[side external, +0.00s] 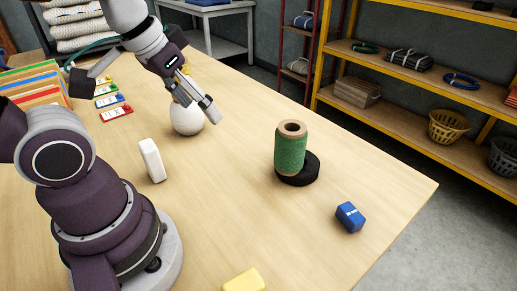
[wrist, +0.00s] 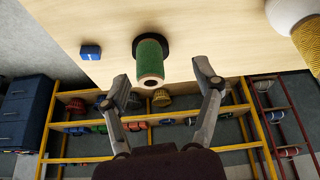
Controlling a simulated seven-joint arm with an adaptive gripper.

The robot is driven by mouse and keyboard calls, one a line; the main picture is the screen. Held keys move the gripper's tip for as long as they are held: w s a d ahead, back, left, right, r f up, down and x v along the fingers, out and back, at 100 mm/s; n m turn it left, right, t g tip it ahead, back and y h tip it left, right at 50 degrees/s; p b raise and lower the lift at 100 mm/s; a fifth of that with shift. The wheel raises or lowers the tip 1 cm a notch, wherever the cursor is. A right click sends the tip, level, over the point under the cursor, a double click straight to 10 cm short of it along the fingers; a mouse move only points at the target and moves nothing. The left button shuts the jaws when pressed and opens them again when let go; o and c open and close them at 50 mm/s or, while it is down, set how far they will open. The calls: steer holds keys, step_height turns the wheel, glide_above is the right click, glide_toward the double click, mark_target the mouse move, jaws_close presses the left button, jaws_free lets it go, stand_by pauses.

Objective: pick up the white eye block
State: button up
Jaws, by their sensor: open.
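A white block (side external: 152,160) stands upright on the table, just right of my base. I cannot make out an eye on it. The wrist view does not show this block. My gripper (side external: 207,106) is above the table, up and to the right of the block in the side view and well apart from it. It is open and empty, with its fingers spread wide in the wrist view (wrist: 161,76). In that view the fingers point toward the green spool and the table edge.
A white rounded vessel (side external: 187,118) with a yellow wrapped top is close by my gripper. A green spool (side external: 290,152) stands on a black disc (side external: 310,170). A blue block (side external: 349,217) and a yellow block (side external: 244,281) lie nearer the front. Coloured tags (side external: 110,101) lie behind.

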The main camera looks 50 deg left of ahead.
steer(key=a+f+n+g, duration=0.3)
steer(key=a+n, duration=0.5)
steer(key=a, duration=0.1)
steer(key=n+g, duration=0.2)
steer(key=n, duration=0.6)
glide_toward(151, 157)
steer(key=a, duration=0.1)
steer(key=w+a+f, duration=0.1)
steer(key=a, duration=0.1)
steer(key=shift+w+f, duration=0.25)
steer(key=f, duration=0.7)
steer(key=s+f, duration=0.1)
steer(key=f, duration=0.2)
steer(key=shift+d+f, duration=0.1)
steer(key=shift+f, duration=0.15)
jaws_close()
